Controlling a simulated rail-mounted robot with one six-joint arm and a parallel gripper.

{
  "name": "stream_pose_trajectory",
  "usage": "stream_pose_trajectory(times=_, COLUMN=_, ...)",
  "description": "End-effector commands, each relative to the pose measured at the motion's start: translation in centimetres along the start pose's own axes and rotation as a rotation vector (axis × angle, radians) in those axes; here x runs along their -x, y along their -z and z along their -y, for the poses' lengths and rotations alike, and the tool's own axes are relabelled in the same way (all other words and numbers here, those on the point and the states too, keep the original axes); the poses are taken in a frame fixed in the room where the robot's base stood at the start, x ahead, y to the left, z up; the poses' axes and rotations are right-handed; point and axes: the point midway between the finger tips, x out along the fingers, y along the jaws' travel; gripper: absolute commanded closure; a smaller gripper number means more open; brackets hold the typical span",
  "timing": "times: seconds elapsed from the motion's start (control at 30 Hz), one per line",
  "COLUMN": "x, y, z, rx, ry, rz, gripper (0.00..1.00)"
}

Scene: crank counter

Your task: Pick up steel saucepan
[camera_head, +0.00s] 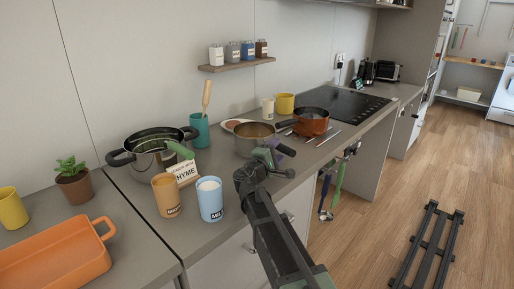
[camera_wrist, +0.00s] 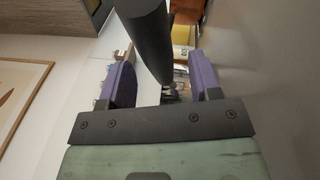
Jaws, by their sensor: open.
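The steel saucepan (camera_head: 250,140) stands on the grey counter, right of the large black-handled steel pot (camera_head: 150,157). My gripper (camera_head: 278,152) is at the saucepan's near right side in the head view and covers part of it. In the wrist view, my gripper (camera_wrist: 160,62) is open, with its purple fingers apart. A thick dark bar, which looks like a pan handle (camera_wrist: 147,32), lies between the fingers, with gaps on both sides. The saucepan's handle is hidden behind my gripper in the head view.
An orange-red pan (camera_head: 311,122) and utensils lie to the right. A blue milk cup (camera_head: 210,203), an orange cup (camera_head: 166,196) and a thyme sign (camera_head: 184,172) stand to the left. A teal utensil holder (camera_head: 200,131) stands behind. The black hob (camera_head: 340,103) is clear.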

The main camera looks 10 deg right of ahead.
Motion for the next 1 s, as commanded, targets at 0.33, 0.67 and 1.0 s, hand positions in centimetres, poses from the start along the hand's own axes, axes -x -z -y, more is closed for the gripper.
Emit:
stream_pose_trajectory(times=0.33, x=-2.6, y=0.0, z=0.0, rx=0.0, ry=0.0, rz=0.0, gripper=0.42)
stream_pose_trajectory(times=0.67, x=-2.5, y=0.0, z=0.0, rx=0.0, ry=0.0, rz=0.0, gripper=0.93)
stream_pose_trajectory(times=1.0, x=-2.5, y=0.0, z=0.0, rx=-0.002, ry=0.0, rz=0.0, gripper=1.0)
